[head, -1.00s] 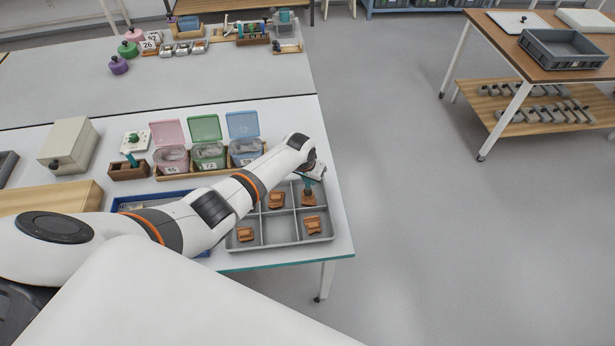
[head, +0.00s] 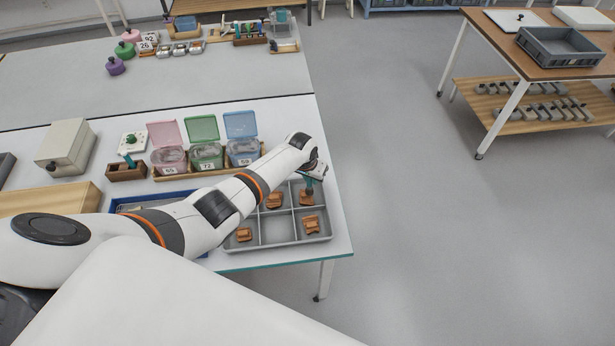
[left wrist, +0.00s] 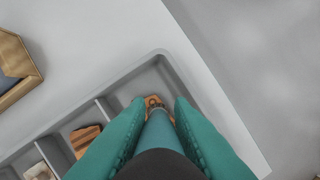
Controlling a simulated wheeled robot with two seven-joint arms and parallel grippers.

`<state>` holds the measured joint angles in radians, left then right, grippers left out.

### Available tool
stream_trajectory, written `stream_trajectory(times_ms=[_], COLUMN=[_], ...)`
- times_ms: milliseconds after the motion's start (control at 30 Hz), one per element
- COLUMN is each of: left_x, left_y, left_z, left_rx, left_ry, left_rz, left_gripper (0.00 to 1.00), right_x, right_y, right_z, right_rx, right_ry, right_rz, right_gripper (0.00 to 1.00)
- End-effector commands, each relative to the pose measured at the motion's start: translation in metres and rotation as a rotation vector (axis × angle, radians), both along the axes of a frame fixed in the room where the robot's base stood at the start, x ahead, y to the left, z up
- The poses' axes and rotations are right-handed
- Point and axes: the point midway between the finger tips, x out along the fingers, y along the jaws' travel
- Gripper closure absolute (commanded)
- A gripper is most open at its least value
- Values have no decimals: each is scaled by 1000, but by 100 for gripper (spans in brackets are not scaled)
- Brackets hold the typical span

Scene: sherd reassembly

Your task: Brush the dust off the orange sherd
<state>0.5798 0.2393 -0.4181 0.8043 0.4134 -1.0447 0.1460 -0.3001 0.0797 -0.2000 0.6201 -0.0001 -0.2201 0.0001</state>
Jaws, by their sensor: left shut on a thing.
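My left gripper (head: 311,176) is shut on a brush with a teal handle (left wrist: 160,132) and holds it tip down over the back right compartment of the grey divided tray (head: 262,244). An orange-brown sherd (head: 306,199) lies in that compartment, at or just under the brush tip. I cannot tell whether the bristles touch it. In the left wrist view the handle and fingers hide most of that spot. Other orange-brown sherds lie one to a compartment: back middle (head: 274,200), front right (head: 311,225) and front left (head: 244,234). My right gripper is not in view.
A blue tray (head: 150,199) is partly behind my left arm. Pink (head: 168,158), green (head: 206,155) and blue (head: 243,150) lidded boxes stand behind the tray. A wooden block (head: 126,171) stands left of them. The table's right edge is close to the tray.

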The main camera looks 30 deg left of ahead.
Motion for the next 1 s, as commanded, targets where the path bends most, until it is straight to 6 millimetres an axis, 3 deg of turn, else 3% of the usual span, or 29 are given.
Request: stream_trajectory(times_ms=[233, 533, 800, 1000], left_x=[-1, 0, 0, 0], left_y=[0, 0, 1, 1], left_z=[6, 36, 58, 60], left_rx=[0, 0, 0, 0], left_ry=[1, 1, 1, 2], left_rz=[1, 1, 0, 1], left_gripper=[100, 100, 100, 100], right_x=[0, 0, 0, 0], right_y=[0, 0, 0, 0], right_z=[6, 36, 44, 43], right_rx=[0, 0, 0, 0], right_ry=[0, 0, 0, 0], right_rz=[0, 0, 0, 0], right_gripper=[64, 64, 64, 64])
